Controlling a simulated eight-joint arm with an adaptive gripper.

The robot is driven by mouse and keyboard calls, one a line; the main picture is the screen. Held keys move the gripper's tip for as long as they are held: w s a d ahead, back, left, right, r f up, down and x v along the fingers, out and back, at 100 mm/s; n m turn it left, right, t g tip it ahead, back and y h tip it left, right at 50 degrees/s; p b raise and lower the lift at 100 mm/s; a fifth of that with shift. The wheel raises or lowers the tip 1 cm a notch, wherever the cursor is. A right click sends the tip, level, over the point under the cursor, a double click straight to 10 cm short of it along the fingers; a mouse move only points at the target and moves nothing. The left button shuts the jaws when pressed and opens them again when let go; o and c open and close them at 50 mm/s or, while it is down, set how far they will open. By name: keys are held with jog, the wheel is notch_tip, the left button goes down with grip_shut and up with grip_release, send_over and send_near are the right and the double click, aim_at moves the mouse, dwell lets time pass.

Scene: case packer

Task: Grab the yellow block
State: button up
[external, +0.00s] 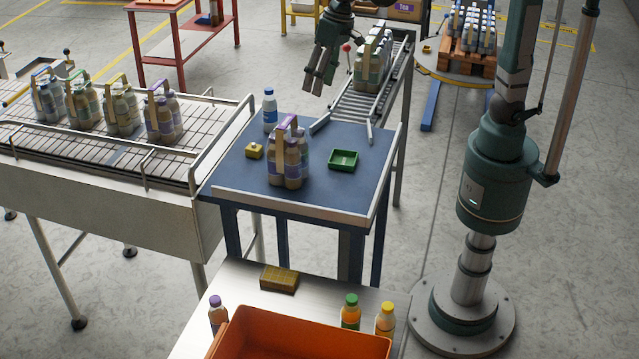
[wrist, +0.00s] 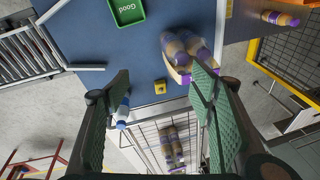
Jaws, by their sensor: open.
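The small yellow block (external: 254,150) lies on the blue table (external: 222,182) near its left edge, between the blue-capped bottle (external: 270,110) and the bottle pack with a purple-topped carrier (external: 287,160). In the wrist view the yellow block (wrist: 161,87) shows between my two green-padded fingers. My gripper (external: 313,83) is open and empty. In the external view it hangs above the far side of the table, up and to the right of the block. The wrist view also shows my gripper (wrist: 161,75) spread wide.
The green tray (external: 343,160) sits right of the pack. A roller conveyor (external: 362,107) with a bottle pack (external: 373,60) adjoins the table's far side. A left conveyor (external: 110,150) carries several packs. In front, a bench holds an orange bin (external: 300,335), bottles and a brownish-yellow block (external: 279,278).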

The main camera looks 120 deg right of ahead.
jog(key=w+d+f+m+g, duration=0.1)
jog(key=w+d+f+m, duration=0.25)
jog(key=w+d, duration=0.5)
jog(key=m+g, duration=0.2)
jog(key=m, duration=0.2)
send_near(254, 144)
jog(key=f, duration=0.3)
jog(key=shift+s+d+f+y, duration=0.1)
jog(key=shift+d+f+y, duration=0.05)
jog(key=shift+d+y, duration=0.15)
jog(key=shift+f, duration=1.3)
jog(key=shift+f, duration=2.6)
jog(key=c, duration=1)
